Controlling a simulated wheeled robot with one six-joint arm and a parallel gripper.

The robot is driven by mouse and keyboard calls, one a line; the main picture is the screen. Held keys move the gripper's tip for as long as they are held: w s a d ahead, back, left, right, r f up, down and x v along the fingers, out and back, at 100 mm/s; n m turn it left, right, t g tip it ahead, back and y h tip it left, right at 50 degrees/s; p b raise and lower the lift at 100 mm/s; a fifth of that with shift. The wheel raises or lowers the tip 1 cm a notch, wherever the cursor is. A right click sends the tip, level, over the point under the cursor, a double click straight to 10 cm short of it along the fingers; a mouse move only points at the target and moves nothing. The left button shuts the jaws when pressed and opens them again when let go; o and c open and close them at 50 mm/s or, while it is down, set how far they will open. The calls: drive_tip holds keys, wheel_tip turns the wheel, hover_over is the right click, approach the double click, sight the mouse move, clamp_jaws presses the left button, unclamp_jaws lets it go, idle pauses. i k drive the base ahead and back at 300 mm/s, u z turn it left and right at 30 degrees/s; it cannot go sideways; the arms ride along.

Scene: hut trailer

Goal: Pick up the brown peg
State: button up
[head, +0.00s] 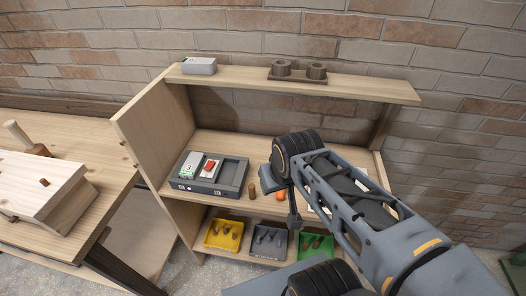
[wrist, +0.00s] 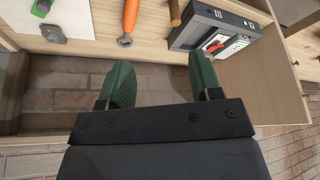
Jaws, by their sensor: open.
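A short brown peg (head: 252,190) stands near the front edge of the middle shelf, just right of a grey tray. It also shows at the top edge of the wrist view (wrist: 174,12), partly cut off. My gripper (wrist: 160,72) is open, with its two green fingers apart and nothing between them. The peg lies beyond the fingertips, nearer the right finger. In the head view my gripper (head: 293,212) is just right of the peg, by the shelf's front edge, partly hidden by my arm.
An orange-handled tool (wrist: 130,20) lies beside the peg. The grey tray (head: 232,182) holds a battery-like block and a red part. Yellow (head: 223,235), grey and green bins sit on the lower shelf. The shelf's left side panel (head: 160,140) is a barrier.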

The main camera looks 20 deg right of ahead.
sight(251, 186)
drive_tip(key=z, duration=0.45)
drive_tip(key=k, duration=1.1)
drive_tip(key=u, duration=0.7)
drive_tip(key=i, duration=1.05)
drive_tip(key=u, duration=0.25)
